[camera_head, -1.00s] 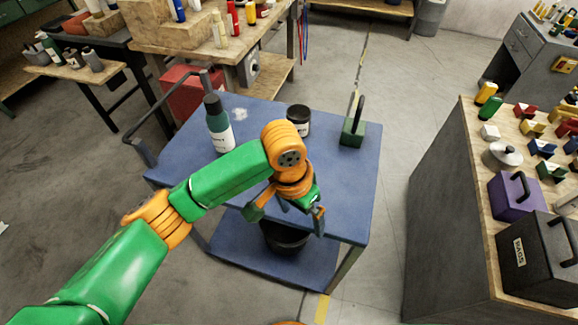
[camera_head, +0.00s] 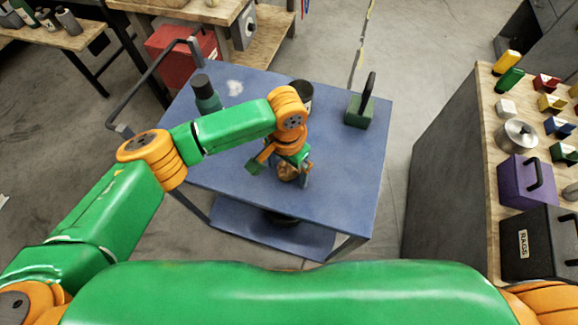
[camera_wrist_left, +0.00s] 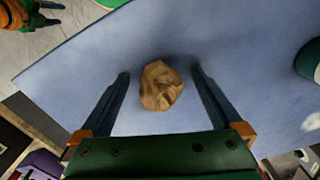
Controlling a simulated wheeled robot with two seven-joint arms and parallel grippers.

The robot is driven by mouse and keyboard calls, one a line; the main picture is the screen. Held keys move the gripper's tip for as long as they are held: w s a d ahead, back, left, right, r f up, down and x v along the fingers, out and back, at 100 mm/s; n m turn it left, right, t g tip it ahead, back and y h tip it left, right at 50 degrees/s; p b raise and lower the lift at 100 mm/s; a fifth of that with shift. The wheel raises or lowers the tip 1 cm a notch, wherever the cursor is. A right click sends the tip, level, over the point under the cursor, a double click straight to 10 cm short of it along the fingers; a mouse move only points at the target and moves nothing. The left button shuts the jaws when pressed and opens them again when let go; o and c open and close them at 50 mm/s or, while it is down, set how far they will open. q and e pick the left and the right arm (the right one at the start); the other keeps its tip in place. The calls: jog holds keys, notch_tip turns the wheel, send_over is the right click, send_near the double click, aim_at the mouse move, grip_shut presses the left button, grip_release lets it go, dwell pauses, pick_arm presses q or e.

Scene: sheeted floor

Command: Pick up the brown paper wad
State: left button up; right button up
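The brown paper wad (camera_head: 287,172) lies on the blue top of the cart (camera_head: 345,195), partly hidden by my left gripper in the head view. In the left wrist view the crumpled tan wad (camera_wrist_left: 161,86) sits between the two dark fingers. My left gripper (camera_head: 281,173) is open above the cart top. In the left wrist view its fingers (camera_wrist_left: 160,73) stand apart on either side of the wad, with blue surface showing between each finger and the wad.
A dark green bottle (camera_head: 206,95) and a dark jar (camera_head: 301,93) stand behind my left arm on the cart. A green block with a black handle (camera_head: 360,105) stands at the back right. A workbench (camera_head: 492,130) with tools stands right.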

pick_arm(q)
jog(key=shift+s+r, duration=0.1)
jog(key=shift+s, duration=0.1)
jog(key=c, duration=1.1)
jog(key=shift+w, duration=0.1)
jog(key=c, duration=0.3)
